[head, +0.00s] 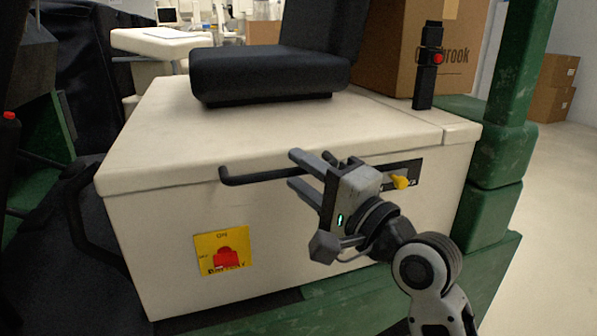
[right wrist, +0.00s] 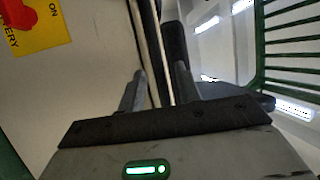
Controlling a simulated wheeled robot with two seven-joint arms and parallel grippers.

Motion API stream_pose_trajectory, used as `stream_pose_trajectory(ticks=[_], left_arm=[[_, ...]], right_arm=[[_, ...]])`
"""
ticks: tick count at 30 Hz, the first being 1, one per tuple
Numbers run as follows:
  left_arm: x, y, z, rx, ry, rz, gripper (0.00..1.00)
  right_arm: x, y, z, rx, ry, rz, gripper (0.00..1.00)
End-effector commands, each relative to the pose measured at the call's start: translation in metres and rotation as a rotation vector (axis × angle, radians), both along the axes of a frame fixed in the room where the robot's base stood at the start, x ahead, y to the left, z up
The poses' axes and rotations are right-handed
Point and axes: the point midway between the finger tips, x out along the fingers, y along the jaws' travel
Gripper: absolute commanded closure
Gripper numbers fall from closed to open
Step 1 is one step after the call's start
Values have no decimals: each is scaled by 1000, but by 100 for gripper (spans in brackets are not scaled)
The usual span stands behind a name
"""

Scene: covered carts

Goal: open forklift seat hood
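The cream seat hood (head: 165,125) of the forklift is closed and carries a black seat (head: 270,75). A black bar handle (head: 255,178) runs along its front edge. My right gripper (head: 294,169) is in front of the hood with its fingers apart, one above the bar's line and one below. Whether they touch the bar cannot be told. In the right wrist view the two fingers (right wrist: 158,88) are spread beside the hood's edge, with no held object clearly visible. A yellow latch lever (head: 401,182) sits on a black plate right of the gripper. My left gripper is out of view.
A yellow plate with a red battery switch (head: 225,258) is on the front panel. A black control post with a red button (head: 428,65) stands on the right. A green post (head: 515,90) rises beside it. A cardboard box (head: 400,50) is behind. Open floor (head: 560,200) lies right.

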Motion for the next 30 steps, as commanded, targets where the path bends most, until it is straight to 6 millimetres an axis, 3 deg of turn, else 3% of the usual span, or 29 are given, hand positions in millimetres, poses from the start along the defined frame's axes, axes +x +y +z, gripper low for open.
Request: stream_pose_trajectory(ticks=[13,17,25,30], left_arm=[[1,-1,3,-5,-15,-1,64],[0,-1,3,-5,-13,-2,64],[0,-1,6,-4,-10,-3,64],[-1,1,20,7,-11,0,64]], right_arm=[[9,8,2,-1,-1,0,66],[9,8,2,-1,-1,0,100],[9,8,6,0,-1,-1,100],[9,6,25,3,-6,-4,100]])
